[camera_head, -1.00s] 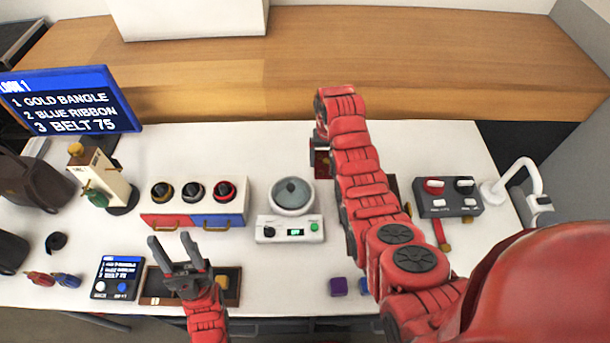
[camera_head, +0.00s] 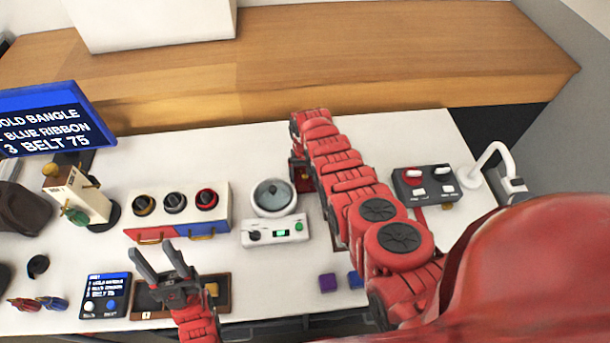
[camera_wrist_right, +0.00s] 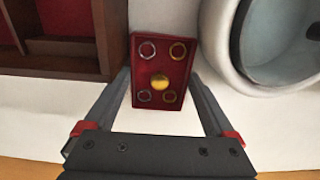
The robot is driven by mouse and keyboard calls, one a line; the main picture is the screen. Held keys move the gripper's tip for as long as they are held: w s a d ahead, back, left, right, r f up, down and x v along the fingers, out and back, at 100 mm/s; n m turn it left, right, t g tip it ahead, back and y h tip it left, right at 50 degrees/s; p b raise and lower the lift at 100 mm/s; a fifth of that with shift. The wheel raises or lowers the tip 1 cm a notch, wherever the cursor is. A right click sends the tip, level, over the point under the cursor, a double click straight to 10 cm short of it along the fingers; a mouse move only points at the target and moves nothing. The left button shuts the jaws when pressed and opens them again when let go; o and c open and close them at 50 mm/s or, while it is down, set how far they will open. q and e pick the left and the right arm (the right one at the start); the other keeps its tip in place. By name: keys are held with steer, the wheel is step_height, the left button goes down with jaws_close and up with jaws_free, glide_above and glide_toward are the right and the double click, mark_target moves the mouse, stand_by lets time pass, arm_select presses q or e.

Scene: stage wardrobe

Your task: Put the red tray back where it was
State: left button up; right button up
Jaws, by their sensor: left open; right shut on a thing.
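The red tray (camera_wrist_right: 160,78) shows in the right wrist view. It is a small rectangle with a gold knob in its middle and several rings around it. My right gripper (camera_wrist_right: 161,95) is shut on it, with one finger along each side. In the head view my right gripper (camera_head: 300,165) is behind and right of the round dish, and my arm hides most of the tray. My left gripper (camera_head: 155,250) is open and empty, above the dark wooden tray (camera_head: 222,307) at the front left. I cannot tell whether the red tray touches the table.
A brown wooden box with red-lined compartments (camera_wrist_right: 107,65) is beside the red tray. The round dish (camera_head: 290,207) stands on a white scale (camera_head: 262,240). A drawer unit (camera_head: 140,220) is further left. A dark switch box (camera_head: 425,205) and a white lamp (camera_head: 485,160) stand right.

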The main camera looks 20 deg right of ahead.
steer(key=o, duration=1.1)
steer(key=shift+f, duration=0.1)
